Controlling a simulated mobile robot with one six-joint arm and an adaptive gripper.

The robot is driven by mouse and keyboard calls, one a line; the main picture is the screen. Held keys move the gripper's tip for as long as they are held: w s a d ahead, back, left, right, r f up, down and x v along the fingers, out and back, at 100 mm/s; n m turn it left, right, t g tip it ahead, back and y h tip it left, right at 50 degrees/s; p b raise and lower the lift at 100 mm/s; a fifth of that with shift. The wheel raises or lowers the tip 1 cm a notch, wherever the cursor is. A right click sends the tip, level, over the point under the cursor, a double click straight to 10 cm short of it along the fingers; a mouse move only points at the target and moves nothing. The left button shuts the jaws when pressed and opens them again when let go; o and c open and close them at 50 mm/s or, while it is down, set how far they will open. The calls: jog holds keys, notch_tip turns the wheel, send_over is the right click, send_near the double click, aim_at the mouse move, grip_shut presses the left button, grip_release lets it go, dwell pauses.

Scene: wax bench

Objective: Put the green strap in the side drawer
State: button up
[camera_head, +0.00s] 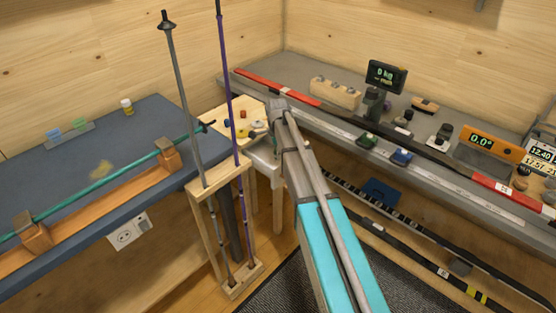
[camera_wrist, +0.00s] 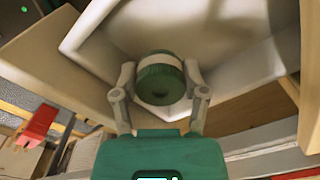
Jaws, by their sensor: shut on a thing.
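My gripper (camera_wrist: 159,82) is shut on the green strap (camera_wrist: 158,84), a short dark green roll with a pale band, seen in the wrist view between the two grey fingers. Behind and around the strap are the pale inner walls of an open container (camera_wrist: 103,38), which looks like the side drawer. In the head view a whitish open drawer (camera_head: 265,158) sticks out below the small wooden side table (camera_head: 222,116). My arm reaches to it and hides the fingers and the held strap there. I cannot tell whether the strap touches the drawer floor.
Two poles stand in a wooden rack (camera_head: 220,184) left of the drawer. The right bench (camera_head: 330,120) carries a scale display (camera_head: 386,76), a dark green item (camera_head: 367,141) and a blue item (camera_head: 401,157). The left blue bench (camera_head: 60,165) holds a long green pole on wooden blocks.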

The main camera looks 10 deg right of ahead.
jog(key=shift+w+f+b, duration=0.1)
jog(key=shift+f+b, duration=1.35)
jog(key=shift+f, duration=0.25)
jog(key=shift+f, duration=0.1)
jog(key=o, duration=0.6)
jog(key=shift+o, duration=0.2)
notch_tip(320, 180, up, 12)
jog(key=p, duration=1.2)
